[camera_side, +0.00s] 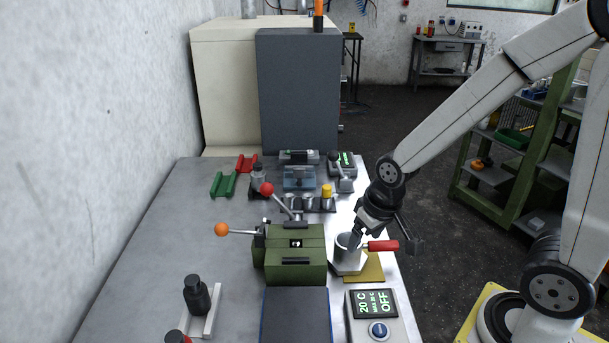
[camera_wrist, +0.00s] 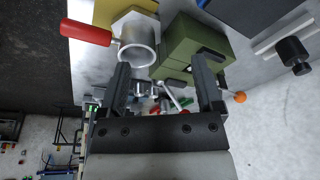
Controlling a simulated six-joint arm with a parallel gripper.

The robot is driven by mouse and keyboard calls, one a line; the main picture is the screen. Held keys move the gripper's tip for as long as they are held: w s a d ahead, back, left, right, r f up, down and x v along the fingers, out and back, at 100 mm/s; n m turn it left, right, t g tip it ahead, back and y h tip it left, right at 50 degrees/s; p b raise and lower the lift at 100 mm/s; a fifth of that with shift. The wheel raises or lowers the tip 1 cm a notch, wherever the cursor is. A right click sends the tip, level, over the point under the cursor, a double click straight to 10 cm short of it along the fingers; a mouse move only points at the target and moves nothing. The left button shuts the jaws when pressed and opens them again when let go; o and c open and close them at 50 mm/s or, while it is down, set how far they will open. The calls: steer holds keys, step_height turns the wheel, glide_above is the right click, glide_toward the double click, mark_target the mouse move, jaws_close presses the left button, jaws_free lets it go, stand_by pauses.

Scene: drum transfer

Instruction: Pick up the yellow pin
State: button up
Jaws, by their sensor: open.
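The yellow pin (camera_side: 326,190) stands upright at the right end of a row of grey holders (camera_side: 298,204), in the middle of the bench in the side view. I cannot make it out in the wrist view. My gripper (camera_side: 379,236) is open with nothing between its fingers. It hangs above the bench's right edge, in front and to the right of the pin and well apart from it. In the wrist view my gripper (camera_wrist: 160,63) has its two fingers spread wide.
A grey cup (camera_side: 347,255) with a red handle (camera_side: 383,246) stands close below my gripper. A green block (camera_side: 294,255) with levers stands to its left. A small device with a lever (camera_side: 342,178) stands near the pin.

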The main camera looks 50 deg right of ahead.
steer(key=w+d+m, duration=0.4)
steer(key=w+m, duration=0.3)
steer(key=w, duration=0.1)
steer(key=m+t+y, duration=0.1)
steer(key=m+y, duration=0.1)
steer(key=m, duration=1.9)
glide_toward(328, 186)
steer(key=f, duration=0.2)
steer(key=shift+w+a, duration=0.1)
steer(key=shift+w, duration=0.05)
steer(key=shift+f, duration=0.15)
steer(key=shift+x, duration=1.2)
steer(key=shift+w+a, duration=0.1)
steer(key=shift+x, duration=2.55)
